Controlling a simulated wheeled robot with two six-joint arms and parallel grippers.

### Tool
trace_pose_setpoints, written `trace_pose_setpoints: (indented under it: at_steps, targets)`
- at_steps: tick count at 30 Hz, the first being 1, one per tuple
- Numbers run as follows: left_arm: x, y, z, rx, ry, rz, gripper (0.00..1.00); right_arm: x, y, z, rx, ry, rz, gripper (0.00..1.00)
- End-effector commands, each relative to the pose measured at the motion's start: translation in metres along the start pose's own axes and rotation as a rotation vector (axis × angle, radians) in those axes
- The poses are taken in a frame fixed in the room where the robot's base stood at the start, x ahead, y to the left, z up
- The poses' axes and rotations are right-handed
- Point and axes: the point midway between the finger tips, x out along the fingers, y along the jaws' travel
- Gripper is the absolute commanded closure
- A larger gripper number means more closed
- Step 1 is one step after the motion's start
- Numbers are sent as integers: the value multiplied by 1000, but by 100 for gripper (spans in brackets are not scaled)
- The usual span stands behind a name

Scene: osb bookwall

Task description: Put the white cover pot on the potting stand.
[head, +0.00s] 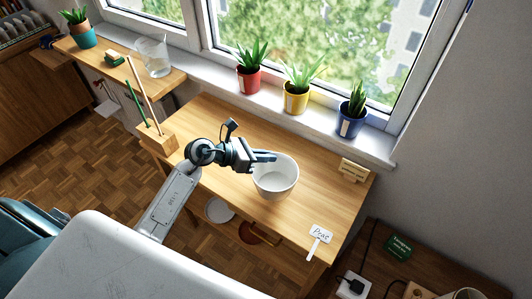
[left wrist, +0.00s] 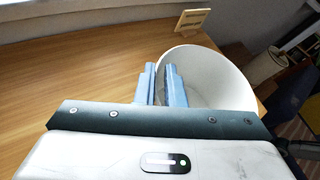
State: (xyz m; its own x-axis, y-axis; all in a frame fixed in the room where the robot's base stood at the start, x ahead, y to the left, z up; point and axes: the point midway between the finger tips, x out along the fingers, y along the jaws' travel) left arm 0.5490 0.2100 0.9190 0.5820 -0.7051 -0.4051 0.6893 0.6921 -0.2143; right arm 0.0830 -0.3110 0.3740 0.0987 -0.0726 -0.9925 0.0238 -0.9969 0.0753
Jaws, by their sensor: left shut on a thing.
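The white cover pot (head: 275,182) is upright at the right half of the wooden table under the window, with its open mouth facing up. In the left wrist view the gripper's blue fingers (left wrist: 163,85) straddle the wall of the pot (left wrist: 218,82). I cannot tell whether the pot's base touches the tabletop (head: 225,122). No other piece is clearly recognisable as the potting stand. My right gripper is out of view.
Red (head: 248,78), yellow (head: 297,97) and blue (head: 351,120) plant pots line the windowsill. A tool block (head: 157,138) is left.

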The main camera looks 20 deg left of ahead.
Motion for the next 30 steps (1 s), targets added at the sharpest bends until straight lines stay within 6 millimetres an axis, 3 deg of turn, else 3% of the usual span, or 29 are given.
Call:
trace_pose_setpoints:
  at_steps: [7, 15, 25, 27, 29, 30]
  targets:
    - [7, 21, 8, -1, -2, 0, 100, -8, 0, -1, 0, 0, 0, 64]
    - [21, 28, -23, -3, 0, -1, 100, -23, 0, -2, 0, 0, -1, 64]
    - [23, 29, -27, 0, -1, -1, 100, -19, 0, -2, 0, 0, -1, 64]
    - [23, 29, -27, 0, 1, -1, 81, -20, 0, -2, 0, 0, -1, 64]
    - [23, 29, -27, 0, 1, -1, 70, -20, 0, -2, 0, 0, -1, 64]
    - [23, 29, -27, 0, 1, -1, 69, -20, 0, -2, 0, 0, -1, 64]
